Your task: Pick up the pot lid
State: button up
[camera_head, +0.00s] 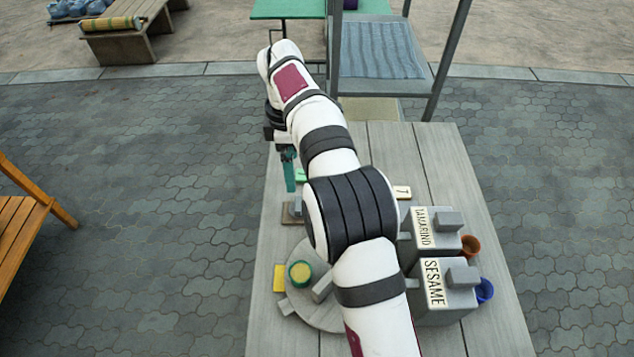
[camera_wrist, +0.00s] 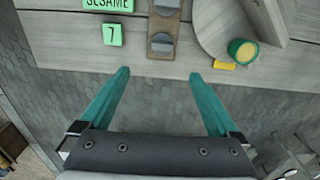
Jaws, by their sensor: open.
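My gripper (camera_wrist: 157,76) is open and empty; its two teal fingers are wide apart in the wrist view, over the paving just off the table edge. In the head view my gripper (camera_head: 291,186) hangs by the table's left edge. A small round green-and-yellow pot (camera_head: 299,273) stands on a grey round board; it also shows in the wrist view (camera_wrist: 242,50). A brown board (camera_wrist: 167,28) carries two grey knobbed pieces (camera_wrist: 161,44). I cannot tell which piece is the pot lid. My arm hides part of the table.
Grey TAMARIND (camera_head: 423,228) and SESAME (camera_head: 433,281) blocks stand at the right, with an orange cup (camera_head: 470,245) and a blue cup (camera_head: 485,290) beside them. A metal-framed rack (camera_head: 430,85) stands behind.

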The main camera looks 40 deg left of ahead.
aim_at(298, 203)
jog(key=f, duration=0.9)
jog(key=d+f, duration=0.1)
jog(key=f, duration=0.4)
jog(key=shift+w, duration=0.1)
jog(key=c, duration=1.4)
